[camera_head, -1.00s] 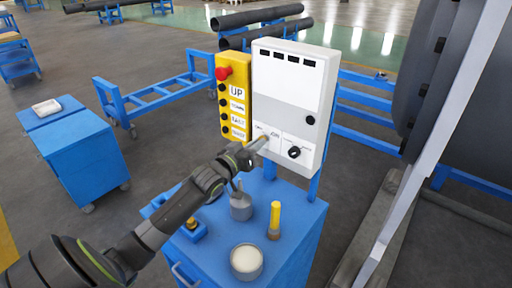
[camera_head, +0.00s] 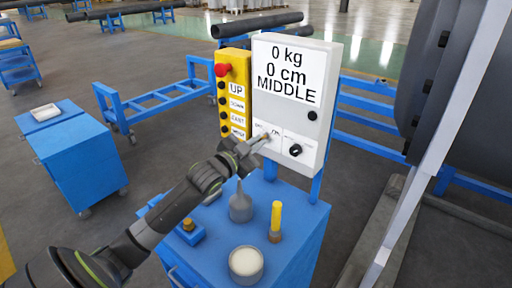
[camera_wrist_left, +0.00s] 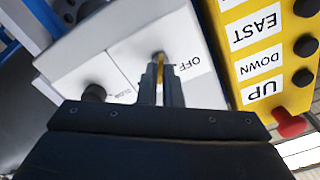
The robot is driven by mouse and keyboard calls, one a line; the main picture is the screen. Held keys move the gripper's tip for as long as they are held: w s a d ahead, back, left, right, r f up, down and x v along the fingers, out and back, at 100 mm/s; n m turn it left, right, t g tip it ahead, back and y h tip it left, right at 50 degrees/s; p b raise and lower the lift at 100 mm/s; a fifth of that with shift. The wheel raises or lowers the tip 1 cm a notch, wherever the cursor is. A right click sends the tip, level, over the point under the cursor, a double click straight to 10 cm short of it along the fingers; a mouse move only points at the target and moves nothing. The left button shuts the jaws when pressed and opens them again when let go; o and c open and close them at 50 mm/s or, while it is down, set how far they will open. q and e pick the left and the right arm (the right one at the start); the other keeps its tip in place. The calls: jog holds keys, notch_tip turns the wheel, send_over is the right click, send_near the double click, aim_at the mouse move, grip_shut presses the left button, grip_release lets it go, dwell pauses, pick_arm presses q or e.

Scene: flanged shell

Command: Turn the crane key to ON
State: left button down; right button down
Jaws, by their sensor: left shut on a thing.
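The crane key shows as a thin yellow-gold piece (camera_wrist_left: 160,62) between my left fingers in the left wrist view, in front of the white panel's key switch. An OFF label (camera_wrist_left: 188,66) is beside it. My left gripper (camera_head: 262,139) reaches the lower left of the grey-white control box (camera_head: 318,130) in the head view and is shut on the key. The box's display (camera_head: 288,70) reads 0 kg, 0 cm, MIDDLE. The gripper hides most of the key in the head view. My right gripper is not in view.
A yellow button panel (camera_head: 236,125) with a red stop button (camera_head: 222,69) adjoins the box. A black knob (camera_head: 295,150) is right of the key. Below, the blue cart (camera_head: 300,240) holds a grey funnel-shaped item (camera_head: 241,204), a yellow-handled tool (camera_head: 276,220) and a round tin (camera_head: 246,264).

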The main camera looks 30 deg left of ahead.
pick_arm(q)
jog(key=shift+m+b, duration=0.4)
jog(key=shift+m, duration=0.7)
jog(key=c, duration=1.6)
grip_release()
jog(key=s+a+p, duration=0.1)
jog(key=s+p, duration=0.1)
jog(key=s, duration=1.5)
jog(key=shift+s+a, duration=0.15)
jog(key=shift+s, duration=0.05)
